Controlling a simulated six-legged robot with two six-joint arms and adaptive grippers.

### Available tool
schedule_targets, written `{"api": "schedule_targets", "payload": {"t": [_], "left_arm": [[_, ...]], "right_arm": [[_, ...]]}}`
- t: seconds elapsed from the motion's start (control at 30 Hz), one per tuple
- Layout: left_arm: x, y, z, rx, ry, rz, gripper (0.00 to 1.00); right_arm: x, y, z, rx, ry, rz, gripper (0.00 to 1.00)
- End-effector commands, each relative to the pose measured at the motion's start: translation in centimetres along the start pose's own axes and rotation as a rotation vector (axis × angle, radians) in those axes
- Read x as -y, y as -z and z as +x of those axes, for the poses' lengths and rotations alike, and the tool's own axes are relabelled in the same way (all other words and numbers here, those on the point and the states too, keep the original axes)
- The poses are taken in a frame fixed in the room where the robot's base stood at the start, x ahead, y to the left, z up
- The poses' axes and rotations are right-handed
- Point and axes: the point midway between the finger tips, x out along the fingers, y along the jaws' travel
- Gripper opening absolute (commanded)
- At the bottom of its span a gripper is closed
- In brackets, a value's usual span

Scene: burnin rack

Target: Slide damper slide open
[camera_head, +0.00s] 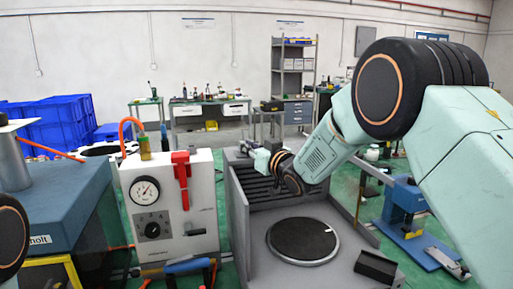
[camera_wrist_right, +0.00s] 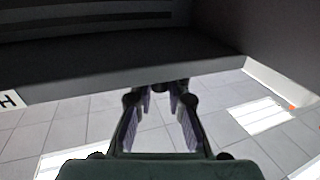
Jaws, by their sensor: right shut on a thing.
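The damper slide seems to be at the dark slatted back wall (camera_head: 262,188) of a grey open-topped bay; its exact outline is hard to make out. My right gripper (camera_head: 262,160) reaches over the bay to the top of this wall. In the right wrist view my right gripper (camera_wrist_right: 160,92) is shut on a small dark knob (camera_wrist_right: 159,85) at the edge of a dark grey plate (camera_wrist_right: 90,80). The fingers hide most of the knob. How far the slide stands open cannot be told. My left gripper is not in view.
A round dark plate (camera_head: 303,239) lies on the bay's floor, with a small black tray (camera_head: 376,267) to its right. A white panel (camera_head: 172,235) with a gauge and red lever stands left of the bay. A blue press (camera_head: 403,205) stands right.

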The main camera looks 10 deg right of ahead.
Motion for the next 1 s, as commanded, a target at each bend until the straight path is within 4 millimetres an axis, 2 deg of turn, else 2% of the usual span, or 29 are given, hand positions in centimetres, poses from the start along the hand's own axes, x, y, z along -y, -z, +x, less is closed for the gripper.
{"api": "schedule_targets", "payload": {"t": [0.13,0.17,0.43,0.77,1.0], "left_arm": [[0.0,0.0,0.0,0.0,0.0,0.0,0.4],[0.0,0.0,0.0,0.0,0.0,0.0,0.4],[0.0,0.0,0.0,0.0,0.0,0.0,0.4],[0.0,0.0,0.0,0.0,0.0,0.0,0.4],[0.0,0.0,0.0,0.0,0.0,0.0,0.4]], "right_arm": [[0.1,-0.1,0.0,0.002,0.002,0.001,0.0],[0.1,-0.1,0.0,0.002,0.002,0.001,0.15],[0.0,-0.1,0.0,0.002,0.001,0.001,0.38],[-0.1,-0.1,-0.2,0.002,0.0,0.002,0.38],[-0.1,-0.1,-2.4,0.003,-0.002,0.004,0.38]]}}
